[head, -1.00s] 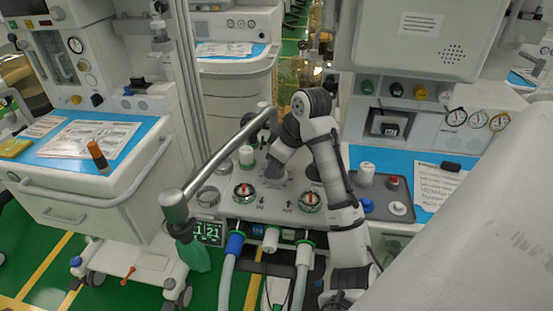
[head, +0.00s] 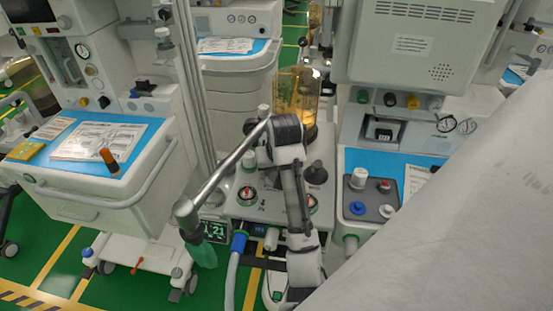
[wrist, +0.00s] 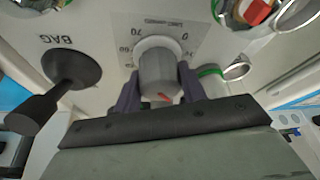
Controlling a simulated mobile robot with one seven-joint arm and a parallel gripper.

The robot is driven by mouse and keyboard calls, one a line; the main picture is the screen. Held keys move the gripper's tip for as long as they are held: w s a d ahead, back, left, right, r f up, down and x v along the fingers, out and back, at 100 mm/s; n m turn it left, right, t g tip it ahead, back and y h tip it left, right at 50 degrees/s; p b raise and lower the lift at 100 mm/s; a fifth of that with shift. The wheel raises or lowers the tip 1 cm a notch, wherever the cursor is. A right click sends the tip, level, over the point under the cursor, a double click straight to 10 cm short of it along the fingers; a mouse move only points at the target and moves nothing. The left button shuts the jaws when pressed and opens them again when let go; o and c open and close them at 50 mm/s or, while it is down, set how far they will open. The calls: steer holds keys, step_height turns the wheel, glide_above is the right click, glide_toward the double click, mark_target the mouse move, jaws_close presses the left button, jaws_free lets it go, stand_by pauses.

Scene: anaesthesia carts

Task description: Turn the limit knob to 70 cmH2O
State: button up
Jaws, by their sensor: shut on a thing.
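The limit knob (wrist: 157,68) is a grey knob with a red mark, on a white dial plate in the wrist view. The plate's scale appears upside down, with 70 (wrist: 137,32) at upper left and 0 (wrist: 185,37) at upper right. The red mark is on the knob's lower side, facing my gripper's base. My gripper (wrist: 158,80) has its dark fingers on either side of the knob, closed on it. In the head view my arm hides the knob and fingers.
The black BAG lever (wrist: 70,68) stands close beside the knob; it also shows in the head view (head: 316,173). An amber jar (head: 297,95) stands behind my arm. A metal bar (head: 225,170) slants at left. A red-topped valve (head: 247,195) is nearby.

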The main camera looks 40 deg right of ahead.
steer(key=shift+m, duration=0.5)
steer(key=shift+h+p, duration=0.3)
steer(key=o, duration=1)
steer(key=p+v, duration=0.6)
steer(key=shift+d+r, duration=0.1)
steer(key=shift+r, duration=0.15)
steer(key=shift+v, duration=3.7)
